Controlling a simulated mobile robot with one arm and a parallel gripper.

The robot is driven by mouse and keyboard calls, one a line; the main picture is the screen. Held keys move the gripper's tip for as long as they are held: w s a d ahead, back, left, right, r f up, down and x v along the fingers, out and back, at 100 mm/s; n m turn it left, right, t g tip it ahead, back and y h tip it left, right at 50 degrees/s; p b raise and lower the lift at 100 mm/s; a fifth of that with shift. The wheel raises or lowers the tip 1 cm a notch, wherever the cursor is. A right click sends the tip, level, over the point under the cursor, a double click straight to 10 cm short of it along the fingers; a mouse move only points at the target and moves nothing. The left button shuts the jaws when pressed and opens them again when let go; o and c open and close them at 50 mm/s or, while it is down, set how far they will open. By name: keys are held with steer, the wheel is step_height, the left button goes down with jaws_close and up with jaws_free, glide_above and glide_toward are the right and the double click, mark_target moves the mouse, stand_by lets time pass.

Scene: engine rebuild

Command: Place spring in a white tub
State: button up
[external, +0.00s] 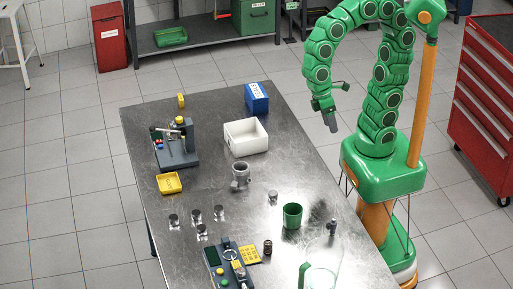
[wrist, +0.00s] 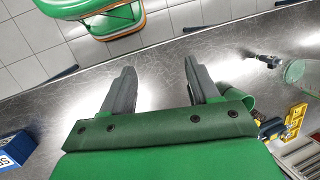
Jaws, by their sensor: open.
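The white tub (external: 246,148) is an open rectangular box on the metal table, toward its far side; its inside looks empty. A small dark, ribbed cylinder (external: 268,247) near the front of the table looks like the spring, but it is too small to be sure. My gripper (external: 331,122) hangs in the air at the table's right edge, right of the tub and well away from the cylinder. In the wrist view my gripper (wrist: 160,82) has its two grey fingers wide apart with nothing between them. The tub and spring cannot be made out there.
A green cup (external: 292,216), a clear jar (external: 322,272) and several small metal parts stand on the front half. A blue box (external: 257,98) is behind the tub. A grey fixture (external: 177,148) stands left. The table between tub and right edge is clear.

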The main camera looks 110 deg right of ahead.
steer(key=s+d+f+h, duration=0.2)
steer(key=s+d, duration=0.7)
steer(key=d, duration=0.1)
steer(key=shift+d+n+t+h, duration=0.2)
steer(key=shift+n+t+h, duration=0.1)
steer(key=shift+h, duration=0.1)
steer(key=w+a+t, duration=0.2)
steer(key=w+a, duration=0.2)
steer(key=w, duration=0.9)
steer(key=n+t+y, duration=0.1)
steer(key=n+t, duration=0.2)
steer(key=t, duration=0.1)
glide_above(265, 257)
steer(key=s+d, duration=0.2)
steer(key=s, duration=0.3)
step_height(265, 257, down, 9)
steer(key=shift+w+a+x, duration=0.15)
steer(key=shift+x, duration=1.85)
steer(key=shift+w+a+x, duration=0.15)
steer(key=shift+x, duration=1.9)
steer(key=shift+r, duration=0.15)
